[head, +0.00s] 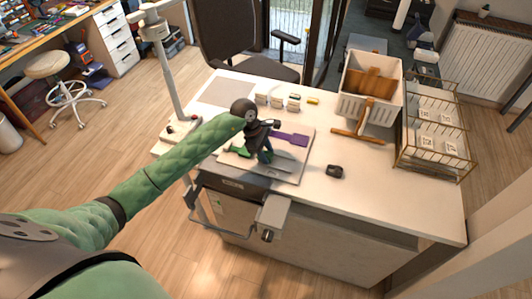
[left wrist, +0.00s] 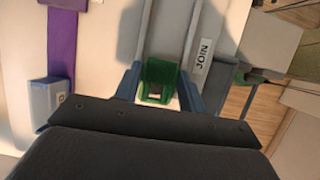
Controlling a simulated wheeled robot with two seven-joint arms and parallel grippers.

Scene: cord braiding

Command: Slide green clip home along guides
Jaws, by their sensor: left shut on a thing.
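The green clip (left wrist: 160,80) sits between the two fingertips of my left gripper (left wrist: 159,88) in the left wrist view, and the gripper is shut on it. Two pale parallel guides (left wrist: 193,32) run up and away from the clip, one on each side. My right gripper is not in view.
A purple strip (left wrist: 62,38) with a grey-blue clip (left wrist: 48,98) lies left of the guides. On the white desk (head: 390,205) are a black mouse-like object (head: 334,171), a white bin (head: 356,95) and a wire rack (head: 433,145). A lamp post (head: 171,75) stands left.

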